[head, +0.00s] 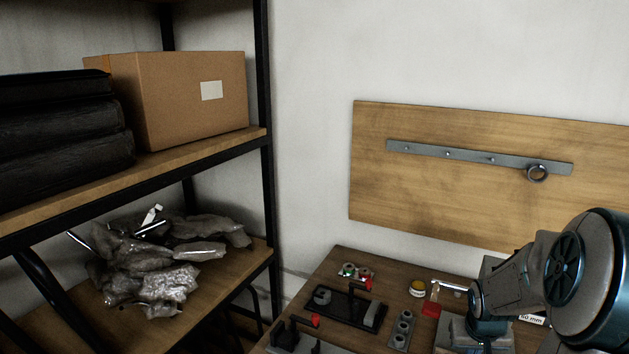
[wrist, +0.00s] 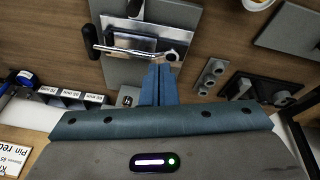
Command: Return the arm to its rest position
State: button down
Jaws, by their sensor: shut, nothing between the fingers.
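My gripper (wrist: 158,76) shows in the wrist view as two blue fingers pressed together, with nothing between them. Its tips are close to the ring end of a shiny metal tool (wrist: 128,51), which sits at a grey fixture plate (wrist: 180,17). I cannot tell whether the tips touch the tool. In the head view my arm (head: 585,270) reaches in from the right, bent down over the right part of the workbench (head: 340,262). The fingers cannot be made out there.
A wooden wall board (head: 400,200) is behind. A shelf with a cardboard box (head: 190,95) stands left. Labelled bins (wrist: 70,97) line the wrist view's left.

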jog(key=s+a+r+n, duration=0.1)
jog(key=s+a+r, duration=0.3)
jog(key=a, duration=0.3)
jog(key=s+a+r+n+y, duration=0.1)
jog(key=s+a+r, duration=0.4)
jog(key=a, duration=0.3)
jog(key=s+a+r+n+y, duration=0.1)
jog(key=s+a+r, duration=0.3)
jog(key=a, duration=0.4)
jog(key=shift+s+r+t, duration=0.15)
jog(key=shift+s+t, duration=0.25)
jog(key=shift+s, duration=0.4)
